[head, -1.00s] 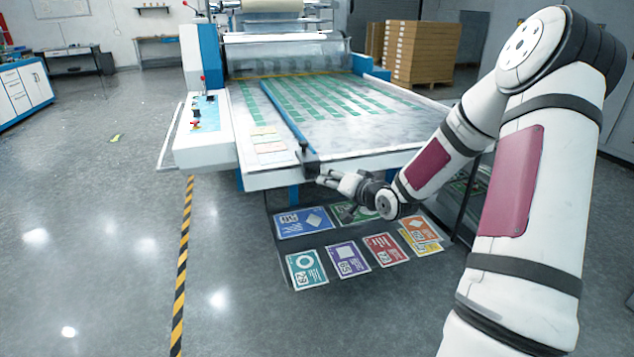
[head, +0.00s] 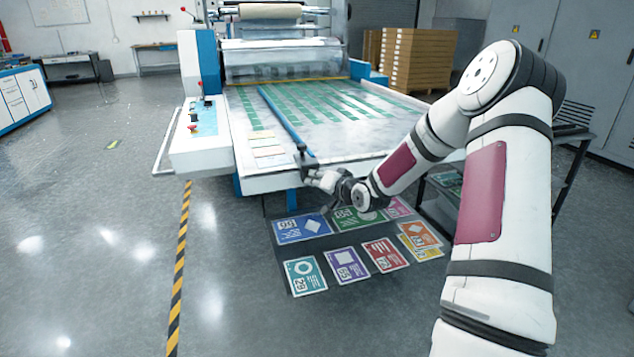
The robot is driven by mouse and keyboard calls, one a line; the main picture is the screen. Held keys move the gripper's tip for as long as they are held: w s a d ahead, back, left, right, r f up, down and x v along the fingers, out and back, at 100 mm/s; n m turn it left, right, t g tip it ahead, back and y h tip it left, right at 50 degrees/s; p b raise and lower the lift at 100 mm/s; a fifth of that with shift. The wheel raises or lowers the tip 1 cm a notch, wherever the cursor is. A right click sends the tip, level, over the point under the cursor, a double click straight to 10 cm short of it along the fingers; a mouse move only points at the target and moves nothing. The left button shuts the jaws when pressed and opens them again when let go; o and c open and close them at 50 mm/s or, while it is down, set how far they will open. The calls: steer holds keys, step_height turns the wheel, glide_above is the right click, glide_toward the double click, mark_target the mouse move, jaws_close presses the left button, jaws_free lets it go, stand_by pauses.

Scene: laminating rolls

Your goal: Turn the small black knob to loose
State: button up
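The laminating machine's feed table (head: 350,165) has a long blue bar (head: 279,116) running along it to the front edge. A small black part, apparently the knob (head: 302,149), stands at the bar's front end. My gripper (head: 309,176) is at the front edge of the table, just below and slightly right of that black part. A small gap seems to show between them, but I cannot tell whether they touch. The fingers are too small to tell whether they are open or shut. The knob's markings cannot be read.
A white control panel (head: 196,135) with buttons is left of the table. Below the front edge lies a dark mat with several coloured cards (head: 346,265). Stacked boxes (head: 411,60) stand at the back. A dark side rack (head: 450,205) is right of my gripper.

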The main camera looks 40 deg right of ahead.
jaws_close()
steer(key=shift+w+a+f+n+g+h+b, duration=0.1)
steer(key=shift+a+n+g+h+b, duration=0.1)
steer(key=shift+n+h+b, duration=1.85)
steer(key=shift+a+f+n+g+h+b, duration=0.15)
steer(key=shift+n+h+b, duration=0.95)
steer(key=shift+n+b, duration=1.9)
steer(key=shift+w+a+n+g+h+b, duration=0.2)
steer(key=shift+n+h+b, duration=1.55)
steer(key=shift+n, duration=1.4)
steer(key=shift+s, duration=0.15)
